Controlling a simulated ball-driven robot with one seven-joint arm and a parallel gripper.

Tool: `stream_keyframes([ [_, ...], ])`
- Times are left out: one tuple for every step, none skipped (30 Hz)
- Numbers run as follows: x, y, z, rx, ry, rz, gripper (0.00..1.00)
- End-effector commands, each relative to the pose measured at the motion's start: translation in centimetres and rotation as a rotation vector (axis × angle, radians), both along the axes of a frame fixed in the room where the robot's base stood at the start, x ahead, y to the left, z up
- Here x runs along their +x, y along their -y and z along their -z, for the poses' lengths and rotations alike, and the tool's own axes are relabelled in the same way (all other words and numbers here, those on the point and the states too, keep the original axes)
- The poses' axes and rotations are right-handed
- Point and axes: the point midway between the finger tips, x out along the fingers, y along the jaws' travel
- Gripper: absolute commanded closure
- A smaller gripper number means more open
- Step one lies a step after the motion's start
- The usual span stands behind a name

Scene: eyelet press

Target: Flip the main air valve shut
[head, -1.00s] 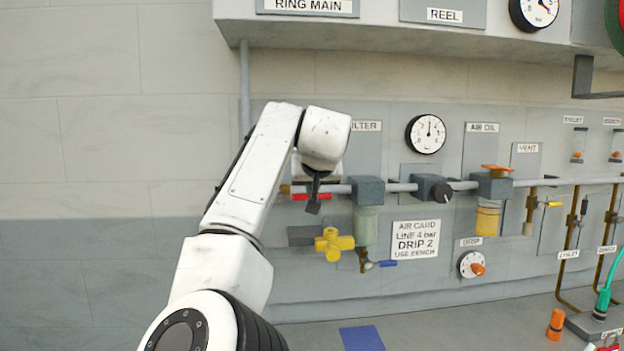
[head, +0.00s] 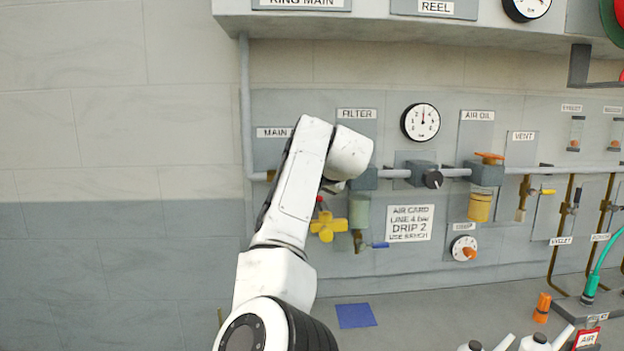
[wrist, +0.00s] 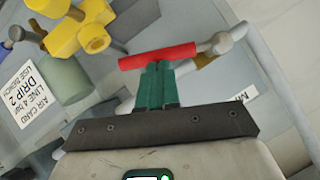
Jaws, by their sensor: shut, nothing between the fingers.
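The main air valve's red lever (wrist: 150,57) crosses the middle of the wrist view, joined to a grey pivot end at its right. In the head view only a small red part (head: 319,201) shows beside my arm, above the yellow cross handle; the arm hides most of the valve. My gripper (wrist: 157,68) is shut and empty, its green fingers together. The fingertips are right at the lever's middle; I cannot tell whether they touch. The MAIN label (head: 274,132) is partly covered by my arm.
The yellow cross handle (head: 328,227) and green filter bowl (head: 359,212) are close to the right of the valve. The air card (head: 410,223) and a blue-handled drain (head: 379,245) lie further right. The wall on the left (head: 110,240) is clear.

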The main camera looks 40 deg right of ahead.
Motion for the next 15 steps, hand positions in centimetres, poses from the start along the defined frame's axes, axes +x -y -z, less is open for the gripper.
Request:
stream_keyframes([
  [0.0, 0.1, 0.6, 0.036, 0.028, 0.001, 1.0],
  [0.0, 0.1, 0.8, 0.061, 0.046, 0.001, 1.0],
  [0.1, 0.0, 1.2, 0.091, 0.067, 0.0, 1.0],
  [0.1, 0.0, 1.4, 0.115, 0.083, 0.001, 1.0],
  [0.1, 0.0, 1.6, 0.138, 0.099, 0.0, 1.0],
  [0.1, -0.1, 1.9, 0.171, 0.12, 0.001, 1.0],
  [0.2, -0.2, 2.2, 0.194, 0.136, -0.001, 1.0],
  [0.2, -0.2, 2.4, 0.218, 0.152, -0.001, 1.0],
  [0.2, -0.3, 2.7, 0.249, 0.174, -0.001, 1.0],
  [0.3, -0.4, 2.9, 0.273, 0.188, -0.001, 1.0],
  [0.3, -0.5, 3.1, 0.297, 0.205, -0.002, 1.0],
  [0.4, -0.6, 3.4, 0.327, 0.227, -0.001, 1.0],
  [0.4, -0.6, 3.6, 0.352, 0.243, -0.001, 1.0],
  [0.5, -0.7, 3.8, 0.375, 0.259, -0.001, 1.0],
  [0.6, -0.9, 4.1, 0.407, 0.28, -0.001, 1.0],
])
